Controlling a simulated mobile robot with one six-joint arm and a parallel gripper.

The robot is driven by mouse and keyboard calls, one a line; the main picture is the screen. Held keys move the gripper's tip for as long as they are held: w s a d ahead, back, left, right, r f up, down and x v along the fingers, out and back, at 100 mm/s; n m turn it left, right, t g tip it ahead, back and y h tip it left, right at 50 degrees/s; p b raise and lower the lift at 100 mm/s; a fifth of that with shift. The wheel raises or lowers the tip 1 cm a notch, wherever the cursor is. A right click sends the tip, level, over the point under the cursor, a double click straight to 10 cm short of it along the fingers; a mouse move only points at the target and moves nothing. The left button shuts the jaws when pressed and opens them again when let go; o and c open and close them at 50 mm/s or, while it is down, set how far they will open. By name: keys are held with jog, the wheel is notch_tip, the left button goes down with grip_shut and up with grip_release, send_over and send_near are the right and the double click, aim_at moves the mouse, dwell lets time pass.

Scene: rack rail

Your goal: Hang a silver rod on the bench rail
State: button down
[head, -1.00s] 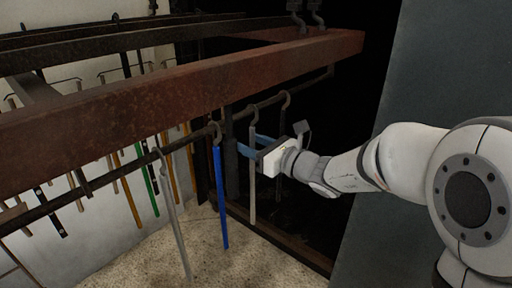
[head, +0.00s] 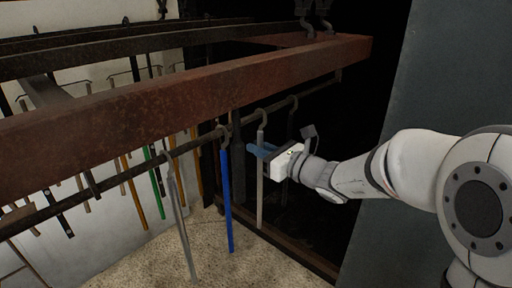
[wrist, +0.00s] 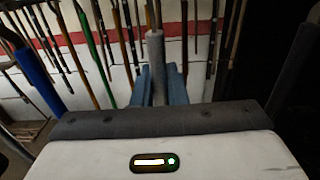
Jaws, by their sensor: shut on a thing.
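My gripper (head: 261,150) has blue fingers shut on a silver rod (head: 260,195) a little below its hook. In the wrist view the silver rod (wrist: 156,60) stands upright between the fingers. Its hooked top meets the dark bench rail (head: 190,146) in the head view; I cannot tell whether the rail bears it. Another silver rod (head: 181,225) hangs nearer on the same rail, to the left. A blue rod (head: 227,200) hangs between the two.
A dark rod (head: 290,140) hangs just beyond the held one, close to my gripper. A rusty beam (head: 200,95) runs above the rail. Several coloured rods hang by the back wall. A grey panel (head: 425,80) stands at the right.

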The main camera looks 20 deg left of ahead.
aim_at(262, 140)
dwell(0.3)
jog(key=shift+s+d+r+p, duration=0.1)
jog(key=shift+s+r+p, duration=0.15)
jog(key=shift+r, duration=0.5)
jog(key=shift+d+r, duration=0.1)
jog(key=shift+r, duration=0.05)
jog(key=shift+s+d+r+p, duration=0.15)
jog(key=shift+d+r+p, duration=0.15)
jog(key=shift+d+r, duration=0.15)
